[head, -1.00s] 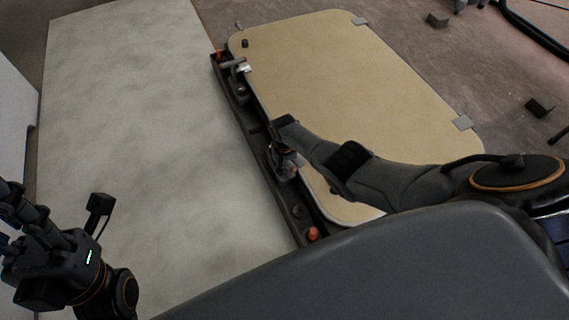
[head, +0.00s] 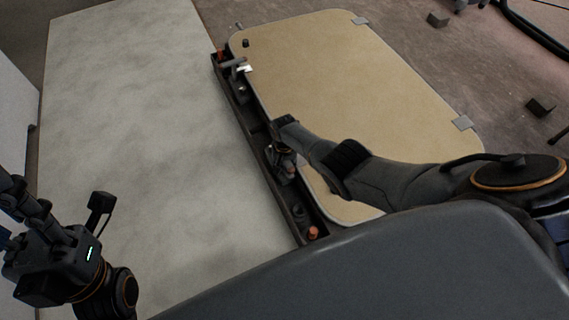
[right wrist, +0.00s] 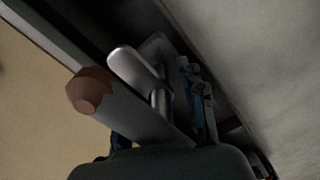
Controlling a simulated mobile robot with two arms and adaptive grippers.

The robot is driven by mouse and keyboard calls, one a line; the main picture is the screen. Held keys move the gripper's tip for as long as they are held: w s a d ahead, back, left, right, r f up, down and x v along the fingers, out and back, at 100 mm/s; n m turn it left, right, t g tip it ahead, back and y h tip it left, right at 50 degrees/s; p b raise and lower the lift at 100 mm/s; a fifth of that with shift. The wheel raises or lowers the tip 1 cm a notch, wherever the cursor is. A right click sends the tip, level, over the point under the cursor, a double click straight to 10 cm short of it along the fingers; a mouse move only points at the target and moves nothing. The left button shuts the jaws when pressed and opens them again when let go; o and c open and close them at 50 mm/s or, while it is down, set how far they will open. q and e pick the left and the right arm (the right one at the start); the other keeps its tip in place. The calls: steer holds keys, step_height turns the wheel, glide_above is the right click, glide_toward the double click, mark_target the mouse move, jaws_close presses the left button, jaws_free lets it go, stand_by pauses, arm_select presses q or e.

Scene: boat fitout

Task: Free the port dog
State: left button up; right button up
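The tan hatch panel (head: 345,85) lies flat with a dark channel (head: 257,145) along its left edge. A metal dog lever (head: 232,66) with a small orange-red tip sits at the channel's far end. My right gripper (head: 283,165) points down into the near part of the channel. In the right wrist view a grey metal lever (right wrist: 135,72) with a rounded end and a bar with a reddish-brown tip (right wrist: 90,90) lie right by the gripper. Whether its fingers hold the lever is hidden. My left gripper (head: 55,265) hangs at the lower left, away from the hatch; its fingers are unclear.
A pale, mottled flat surface (head: 150,130) lies left of the channel, clear of objects. An orange knob (head: 312,232) sits at the channel's near end. Dark blocks (head: 540,106) and a hose (head: 530,30) lie on the floor beyond.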

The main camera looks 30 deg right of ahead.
steer(key=shift+d, duration=0.1)
steer(key=shift+w+r, duration=0.1)
steer(key=shift+r, duration=3.9)
